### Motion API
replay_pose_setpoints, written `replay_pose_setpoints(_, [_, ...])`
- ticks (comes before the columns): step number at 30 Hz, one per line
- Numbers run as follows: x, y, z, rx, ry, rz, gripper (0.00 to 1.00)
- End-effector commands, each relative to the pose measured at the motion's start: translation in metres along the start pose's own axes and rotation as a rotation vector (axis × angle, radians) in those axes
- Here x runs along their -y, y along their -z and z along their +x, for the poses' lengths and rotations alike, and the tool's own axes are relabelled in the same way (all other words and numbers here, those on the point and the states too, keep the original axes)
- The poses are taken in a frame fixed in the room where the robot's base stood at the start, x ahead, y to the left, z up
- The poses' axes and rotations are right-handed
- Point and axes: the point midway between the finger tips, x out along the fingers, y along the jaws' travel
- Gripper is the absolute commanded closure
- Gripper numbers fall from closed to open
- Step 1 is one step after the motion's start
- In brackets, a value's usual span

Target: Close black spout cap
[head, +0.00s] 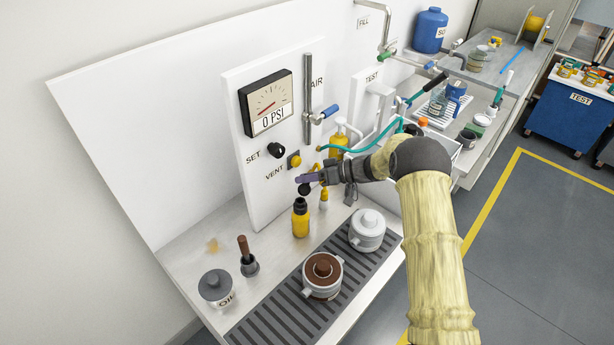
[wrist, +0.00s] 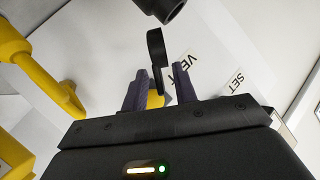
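The black spout cap (head: 305,189) is a small dark disc just below my fingertips in the head view. In the wrist view the black cap (wrist: 156,45) shows as a narrow, nearly edge-on piece just past the fingertips, in line with the gap between them. My gripper (head: 308,177) is open, with a clear gap between its purple fingers in the wrist view (wrist: 158,88). A yellow bottle with a black neck (head: 300,218) stands upright on the bench below. A black cylindrical end (wrist: 160,8), probably that neck, is cut off at the top of the wrist view.
The panel (head: 240,130) with the yellow vent knob (head: 294,161) is just behind my gripper. Lidded pots (head: 322,274) (head: 367,230) stand in front. A yellow spouted object (wrist: 20,90) is left in the wrist view.

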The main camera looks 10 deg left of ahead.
Motion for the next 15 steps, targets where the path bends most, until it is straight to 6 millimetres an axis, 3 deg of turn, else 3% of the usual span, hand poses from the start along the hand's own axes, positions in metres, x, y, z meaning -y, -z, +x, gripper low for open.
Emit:
replay_pose_setpoints(6, [-0.0002,0.0,0.0,0.0,-0.001,0.0,0.72])
replay_pose_setpoints(10, [-0.0002,0.0,-0.0002,0.0,-0.001,0.0,0.97])
replay_pose_setpoints(15, [-0.0003,0.0,-0.0005,0.0,-0.001,0.0,1.0])
